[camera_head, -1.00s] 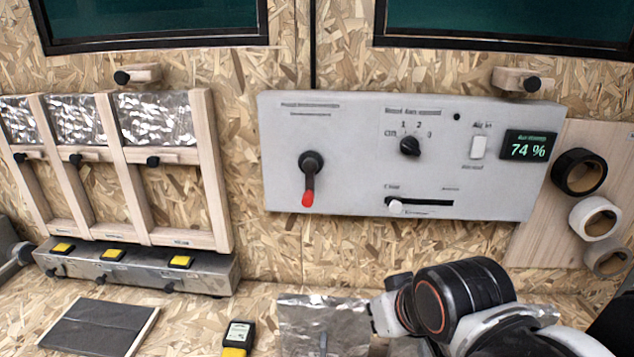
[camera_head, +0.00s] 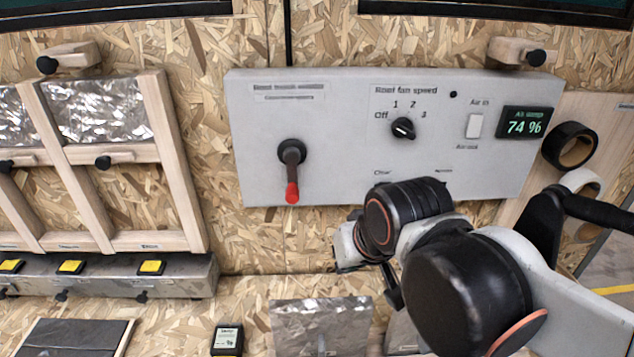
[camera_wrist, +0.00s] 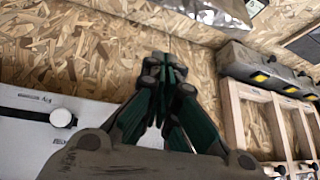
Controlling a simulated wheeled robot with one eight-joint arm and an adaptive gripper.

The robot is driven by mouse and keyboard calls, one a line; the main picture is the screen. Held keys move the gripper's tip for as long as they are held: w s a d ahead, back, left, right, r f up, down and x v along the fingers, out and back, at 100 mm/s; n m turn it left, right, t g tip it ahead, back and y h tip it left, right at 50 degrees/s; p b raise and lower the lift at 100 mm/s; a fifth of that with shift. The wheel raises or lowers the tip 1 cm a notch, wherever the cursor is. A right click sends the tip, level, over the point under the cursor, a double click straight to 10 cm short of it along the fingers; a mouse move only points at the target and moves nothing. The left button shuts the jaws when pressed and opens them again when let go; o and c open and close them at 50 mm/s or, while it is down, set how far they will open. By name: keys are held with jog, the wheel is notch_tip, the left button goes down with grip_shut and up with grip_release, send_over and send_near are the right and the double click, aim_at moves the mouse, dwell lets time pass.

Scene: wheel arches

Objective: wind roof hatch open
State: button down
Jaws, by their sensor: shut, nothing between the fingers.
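The roof hatch winder is a dark crank with a red grip (camera_head: 291,178) on the left of the grey control panel (camera_head: 340,185). Its handle hangs downward. In the head view my arm is in front of the panel's lower right, to the right of the crank and apart from it. My gripper (camera_wrist: 168,68) shows in the wrist view with its green-padded fingers together and nothing held. There the panel (camera_wrist: 95,132) lies behind and left of the fingers, with the white slider knob (camera_wrist: 60,117); the crank does not show. The hatch itself is not in view.
The panel also has a fan speed dial (camera_head: 403,128), a white switch (camera_head: 474,126) and a display (camera_head: 526,122) reading 74 %. Wooden frames (camera_head: 185,165) stand left, above a metal box with yellow buttons (camera_head: 152,267). Tape rolls (camera_head: 570,146) hang right. A foil sheet (camera_head: 320,325) lies below.

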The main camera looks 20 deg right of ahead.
aim_at(292, 176)
jog(key=w+d+r+m+g+y+p, duration=0.2)
jog(key=w+d+r+m+g+p, duration=0.15)
jog(key=w+r+m+p, duration=0.5)
jog(key=w+d+r+m+g+y+p, duration=0.2)
jog(key=w+d+r+m+y+p, duration=0.3)
jog(key=m+p, duration=0.75)
jog(key=a+f+h+p, duration=0.1)
jog(key=a+f, duration=0.3)
jog(key=a+f+n+h+p, duration=0.1)
jog(key=a+f, duration=0.2)
jog(key=a, duration=0.1)
jog(key=shift+a+f+t, duration=0.2)
jog(key=shift+f+t, duration=0.05)
jog(key=shift+f, duration=0.15)
jog(key=shift+a+f+t+y+b, duration=0.3)
jog(key=shift+f+y+b, duration=0.1)
jog(key=shift+b, duration=0.7)
jog(key=shift+w+b, duration=0.1)
jog(key=shift+b, duration=0.25)
